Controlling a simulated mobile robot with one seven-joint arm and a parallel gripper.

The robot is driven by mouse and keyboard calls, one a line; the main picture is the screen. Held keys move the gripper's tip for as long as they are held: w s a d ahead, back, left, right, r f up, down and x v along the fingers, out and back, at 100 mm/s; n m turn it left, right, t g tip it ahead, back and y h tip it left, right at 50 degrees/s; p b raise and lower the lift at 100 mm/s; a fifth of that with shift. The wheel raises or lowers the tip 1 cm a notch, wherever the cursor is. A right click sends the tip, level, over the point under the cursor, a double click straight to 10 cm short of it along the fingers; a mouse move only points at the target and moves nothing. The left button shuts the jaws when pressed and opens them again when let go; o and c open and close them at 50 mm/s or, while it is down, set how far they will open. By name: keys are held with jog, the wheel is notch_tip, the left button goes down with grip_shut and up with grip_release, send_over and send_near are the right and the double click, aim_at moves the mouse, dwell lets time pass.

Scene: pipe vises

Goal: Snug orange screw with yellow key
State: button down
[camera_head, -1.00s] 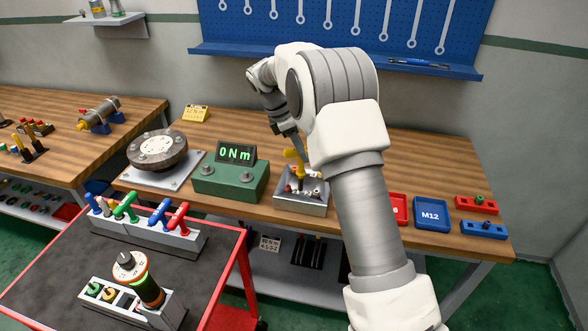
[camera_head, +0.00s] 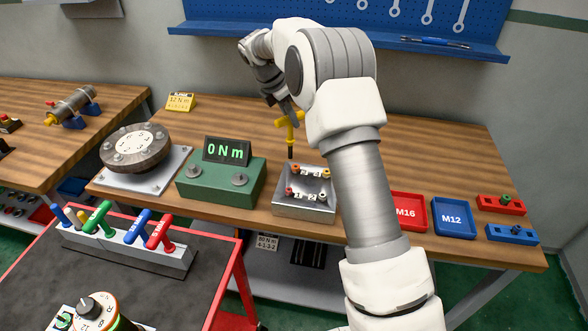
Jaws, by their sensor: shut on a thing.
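My gripper (camera_head: 290,108) is shut on the yellow key (camera_head: 290,123), a T-shaped tool with a dark shaft pointing down. The key hangs nearly upright above the back left part of the metal block (camera_head: 305,211), and its tip looks apart from the block. The block has a sloped top with numbered labels and several small screws with coloured marks. A yellowish screw (camera_head: 325,174) is at the back right and a reddish one (camera_head: 289,191) at the front left. My arm passes close to the block's right side.
A green gauge box (camera_head: 222,180) reading 0 Nm stands left of the block. A round flange (camera_head: 136,149) is farther left. Red M16 (camera_head: 408,227) and blue M12 (camera_head: 453,232) trays lie right of my arm. A rack (camera_head: 130,248) holds several coloured T-keys on the cart.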

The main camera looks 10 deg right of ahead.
dwell(0.4)
jog(key=shift+s+r+p, duration=0.25)
jog(key=shift+r+p, duration=0.25)
jog(key=shift+p, duration=0.05)
jog(key=s+r+p, duration=0.5)
jog(key=r+p, duration=0.1)
jog(key=p, duration=0.1)
jog(key=shift+s+d+r, duration=0.2)
jog(key=shift+s+r, duration=0.05)
jog(key=shift+s, duration=0.05)
jog(key=shift+r+p, duration=0.1)
jog(key=shift+p, duration=0.8)
jog(key=shift+f+b, duration=1.25)
jog(key=shift+f, duration=1.2)
